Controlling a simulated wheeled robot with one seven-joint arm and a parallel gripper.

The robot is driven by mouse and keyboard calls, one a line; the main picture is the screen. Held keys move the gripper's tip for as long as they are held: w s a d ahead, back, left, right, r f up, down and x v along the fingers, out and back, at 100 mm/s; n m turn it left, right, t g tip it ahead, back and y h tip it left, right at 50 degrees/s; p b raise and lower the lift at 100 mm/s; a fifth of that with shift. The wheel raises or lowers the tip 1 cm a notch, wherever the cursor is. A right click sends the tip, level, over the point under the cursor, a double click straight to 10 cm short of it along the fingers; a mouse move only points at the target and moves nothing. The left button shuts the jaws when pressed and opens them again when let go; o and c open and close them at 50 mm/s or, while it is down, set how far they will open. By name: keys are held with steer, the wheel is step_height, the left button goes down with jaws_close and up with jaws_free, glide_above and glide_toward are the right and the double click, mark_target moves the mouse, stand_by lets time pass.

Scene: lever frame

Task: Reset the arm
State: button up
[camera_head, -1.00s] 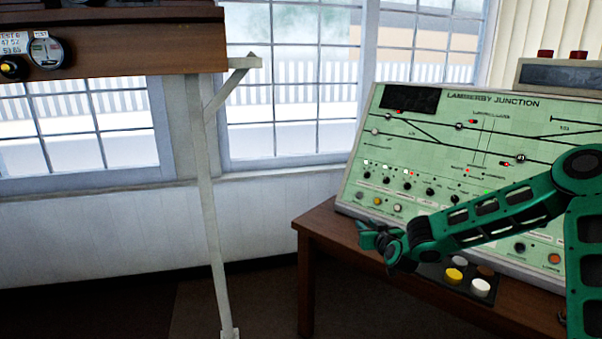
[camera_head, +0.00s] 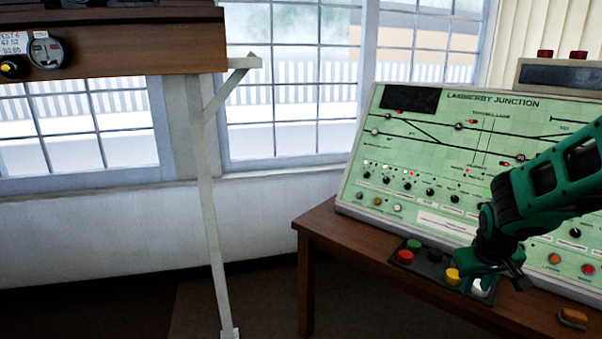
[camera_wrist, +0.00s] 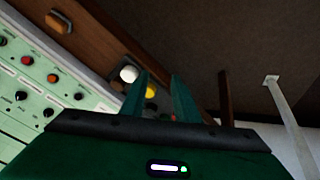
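My green arm and gripper (camera_head: 512,278) are at the right in the head view, in front of the panel's lower edge and just over the button box. In the wrist view the two green fingers of my gripper (camera_wrist: 160,98) stand apart with nothing between them. The yellow button (camera_wrist: 151,90) shows behind the gap, and the white button (camera_wrist: 128,74) is left of the fingers. In the head view the white button (camera_head: 481,288) is partly hidden by the gripper; I cannot tell whether they touch.
The sloping green track panel (camera_head: 440,225) stands on a wooden desk (camera_head: 330,229). The button box also has a red button (camera_head: 405,256) and a green button (camera_head: 414,244). An orange-brown block (camera_head: 573,316) lies on the desk. A white post (camera_head: 212,220) supports a shelf (camera_head: 130,45). The floor between is clear.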

steer(key=s+r+m+g+y, duration=0.1)
steer(key=s+r+m+g, duration=0.1)
steer(key=s, duration=1.1)
steer(key=s+a+r+m+g+y, duration=0.1)
steer(key=s+r+m+g+y, duration=0.1)
steer(key=s, duration=1.1)
step_height(320, 180, up, 2)
steer(key=shift+s+m, duration=0.4)
steer(key=shift+m, duration=0.5)
steer(key=shift+w+f, duration=0.25)
steer(key=shift+w, duration=0.4)
